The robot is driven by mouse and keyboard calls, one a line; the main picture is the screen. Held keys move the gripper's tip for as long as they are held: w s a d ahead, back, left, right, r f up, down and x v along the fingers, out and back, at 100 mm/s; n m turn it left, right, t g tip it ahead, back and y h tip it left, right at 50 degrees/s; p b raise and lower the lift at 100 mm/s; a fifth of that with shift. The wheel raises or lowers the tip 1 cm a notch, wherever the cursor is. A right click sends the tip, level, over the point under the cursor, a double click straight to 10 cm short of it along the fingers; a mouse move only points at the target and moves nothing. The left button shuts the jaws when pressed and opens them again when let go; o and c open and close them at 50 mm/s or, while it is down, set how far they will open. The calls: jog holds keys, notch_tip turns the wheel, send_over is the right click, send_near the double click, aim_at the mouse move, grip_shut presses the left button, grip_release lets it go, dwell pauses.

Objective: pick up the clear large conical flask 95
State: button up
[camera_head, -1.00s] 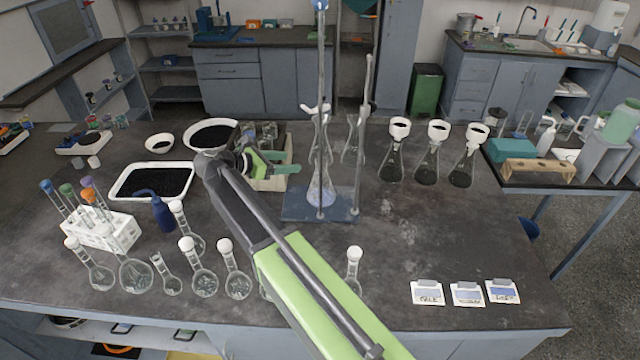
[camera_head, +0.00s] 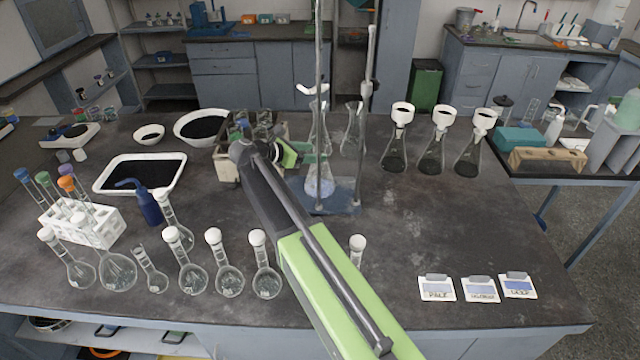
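Clear conical flasks stand around the burette stand at the table's middle. One flask (camera_head: 319,180) with a bluish content is on the stand's blue base (camera_head: 340,205). A clear, empty-looking flask (camera_head: 352,138) stands behind to the right, and another (camera_head: 316,128) shows partly behind the stand's rod. I cannot read a number 95 on any of them. My gripper (camera_head: 298,155) is left of the stand, beside the flask on the base and apart from the clear one behind. My arm hides much of it, so its opening is unclear.
Three conical flasks with white funnels (camera_head: 440,140) stand at the right. A beige crate (camera_head: 226,166) is left of my gripper. Round-bottomed flasks (camera_head: 230,280) and a white test tube rack (camera_head: 85,230) fill the front left.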

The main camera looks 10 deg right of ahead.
jog(key=shift+w+d+f, duration=0.25)
jog(key=shift+d, duration=0.3)
jog(key=b+x, duration=0.2)
jog(key=x, duration=0.3)
jog(key=shift+d, duration=0.1)
grip_shut()
dwell(0.9)
